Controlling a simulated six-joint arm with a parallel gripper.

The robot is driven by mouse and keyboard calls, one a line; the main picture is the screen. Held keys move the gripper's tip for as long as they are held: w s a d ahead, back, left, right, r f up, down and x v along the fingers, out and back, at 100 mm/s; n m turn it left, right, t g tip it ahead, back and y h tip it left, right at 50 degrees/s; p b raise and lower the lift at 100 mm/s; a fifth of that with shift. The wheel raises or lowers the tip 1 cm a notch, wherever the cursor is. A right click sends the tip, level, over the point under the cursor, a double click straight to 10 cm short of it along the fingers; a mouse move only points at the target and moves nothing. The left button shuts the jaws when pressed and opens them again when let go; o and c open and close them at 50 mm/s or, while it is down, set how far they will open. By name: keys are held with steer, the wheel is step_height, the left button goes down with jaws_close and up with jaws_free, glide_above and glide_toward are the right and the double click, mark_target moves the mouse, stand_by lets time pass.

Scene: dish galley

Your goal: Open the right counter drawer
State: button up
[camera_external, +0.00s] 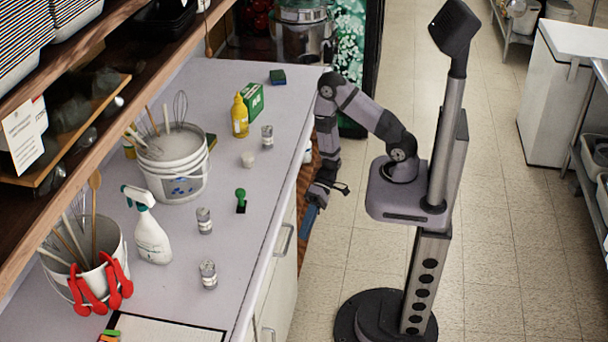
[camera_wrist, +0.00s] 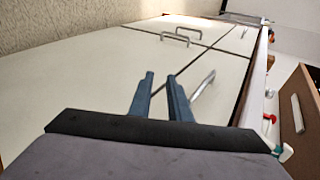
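The white counter front with its drawers and doors (camera_wrist: 110,65) fills much of the wrist view. A metal bar handle (camera_wrist: 203,85) sits on the drawer panel just right of my gripper's fingers. My gripper (camera_wrist: 161,76) has two blue fingers held apart, with nothing between them. In the external view my gripper (camera_external: 310,215) hangs low beside the counter's front, pointing down. A drawer handle (camera_external: 283,239) shows on the front nearby. The drawers look shut. I cannot tell whether a finger touches the handle.
Two door handles (camera_wrist: 175,38) and a farther drawer handle (camera_wrist: 247,18) stick out of the front. The countertop (camera_external: 235,285) holds a spray bottle (camera_external: 151,235), a white bucket (camera_external: 174,170) and several small items. The tiled floor (camera_external: 510,230) right of my base is open.

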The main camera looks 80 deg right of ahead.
mark_target(289, 240)
step_height(289, 240, up, 3)
steer(key=s+a+m+y, duration=0.2)
steer(key=a+y, duration=0.1)
steer(key=shift+w+a+r+m+t+y+p, duration=0.25)
steer(key=shift+w+a+m+p, duration=0.2)
steer(key=shift+w+a+m, duration=0.6)
steer(key=shift+w+a+m+t+y+p, duration=0.15)
steer(key=shift+w+a+m+t+p, duration=0.3)
steer(key=shift+w+a+m, duration=0.65)
steer(key=shift+w+a+r+m+t+y+p, duration=0.2)
steer(key=shift+w+a+m+p, duration=0.4)
steer(key=shift+a, duration=0.75)
steer(key=shift+w+f, duration=0.1)
jaws_close()
